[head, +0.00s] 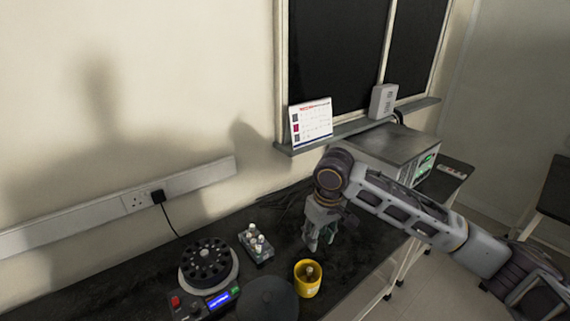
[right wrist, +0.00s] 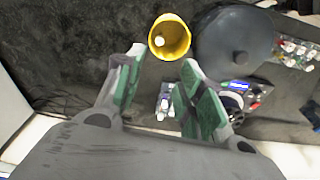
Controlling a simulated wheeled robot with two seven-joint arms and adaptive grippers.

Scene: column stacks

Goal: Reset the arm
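My right arm reaches in from the right in the head view, and its gripper (head: 318,243) hangs fingers down over the black bench (head: 365,240). In the right wrist view the two green-padded fingers of the right gripper (right wrist: 158,98) stand apart with nothing held between them. A yellow cup (head: 308,279) with a small pale item inside stands on the bench, just in front of the gripper. The cup also shows beyond the fingertips in the right wrist view (right wrist: 180,38). My left gripper does not show in either view.
A centrifuge-like device with a black rotor (head: 207,263) and a round dark lid (head: 268,299) stand left of the cup. A small rack of vials (head: 256,243) sits behind them. A grey box instrument (head: 392,152) stands on the bench behind my right arm. A calendar (head: 311,122) stands on the sill.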

